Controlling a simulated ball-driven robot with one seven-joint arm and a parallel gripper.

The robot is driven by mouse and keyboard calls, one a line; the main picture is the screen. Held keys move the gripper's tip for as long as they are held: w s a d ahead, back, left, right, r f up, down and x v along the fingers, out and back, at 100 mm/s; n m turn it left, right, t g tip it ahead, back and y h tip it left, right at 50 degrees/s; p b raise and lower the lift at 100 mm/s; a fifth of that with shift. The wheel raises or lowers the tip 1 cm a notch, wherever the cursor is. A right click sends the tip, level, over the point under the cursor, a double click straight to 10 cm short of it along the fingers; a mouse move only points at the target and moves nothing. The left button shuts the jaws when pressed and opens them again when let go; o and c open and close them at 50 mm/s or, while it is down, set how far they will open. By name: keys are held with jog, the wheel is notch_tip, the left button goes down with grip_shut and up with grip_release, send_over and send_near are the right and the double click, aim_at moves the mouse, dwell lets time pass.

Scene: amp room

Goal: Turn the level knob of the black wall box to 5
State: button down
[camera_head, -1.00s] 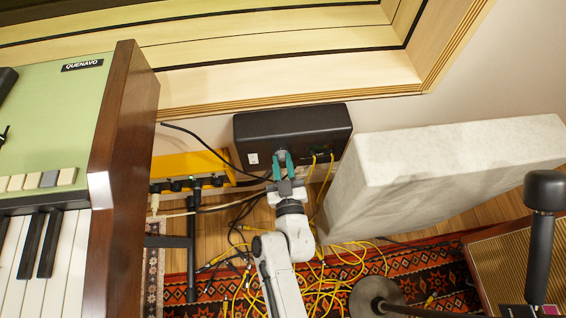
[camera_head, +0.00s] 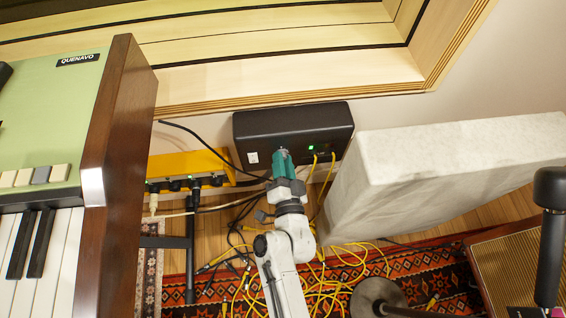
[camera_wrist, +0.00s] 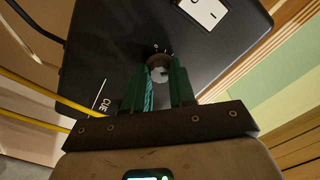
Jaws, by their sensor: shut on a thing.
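The black wall box (camera_head: 325,118) is mounted low against the wall in the head view. It fills much of the wrist view (camera_wrist: 110,45), seen at a tilt. My gripper (camera_head: 282,160) reaches the box's front from below, with its teal fingers close together. In the wrist view, the fingers (camera_wrist: 159,80) stand on either side of the round grey level knob (camera_wrist: 158,68) and are shut on it. Small pale marks show around the knob's far edge. Its pointer and setting cannot be read. In the head view the fingers hide the knob.
A white rocker switch (camera_head: 252,158) and a small green light (camera_head: 311,147) flank the gripper on the box. Yellow cables (camera_head: 314,170) plug in to its right. A pale padded panel (camera_head: 445,165) stands right, a keyboard (camera_head: 75,140) left. Cables tangle on the rug (camera_head: 410,268).

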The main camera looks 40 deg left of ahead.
jog(key=shift+m+b, duration=0.6)
jog(key=shift+m, duration=3.7)
jog(key=c, duration=0.9)
grip_release()
jog(key=shift+c, duration=0.2)
jog(key=shift+s, duration=0.1)
jog(key=b+v, duration=0.2)
jog(key=v, duration=0.8)
jog(key=shift+s+d, duration=0.15)
jog(key=shift+d, duration=0.15)
